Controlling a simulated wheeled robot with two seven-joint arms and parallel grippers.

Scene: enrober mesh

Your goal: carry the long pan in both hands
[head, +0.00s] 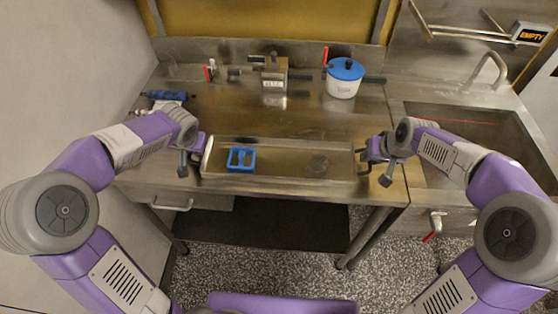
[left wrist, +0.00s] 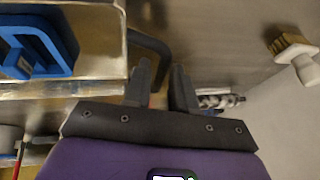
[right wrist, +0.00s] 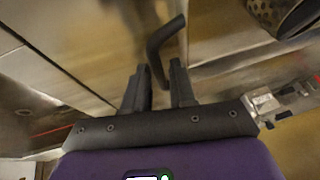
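The long pan (head: 280,174) is a shallow metal tray lying on the steel bench near its front edge. My left gripper (head: 192,163) is at the pan's left end. In the left wrist view its fingers (left wrist: 160,80) stand apart, with the pan's dark bent handle (left wrist: 150,43) reaching in between them. My right gripper (head: 374,163) is at the right end. In the right wrist view its fingers (right wrist: 160,80) also stand apart around the other dark handle (right wrist: 160,40), with a gap showing.
A white pot with a blue lid (head: 345,78) stands at the back right of the bench, a small metal box (head: 274,73) at the back middle. A blue tool (head: 165,96) lies at the left. A sink (head: 470,130) is on the right. The bench behind the pan is clear.

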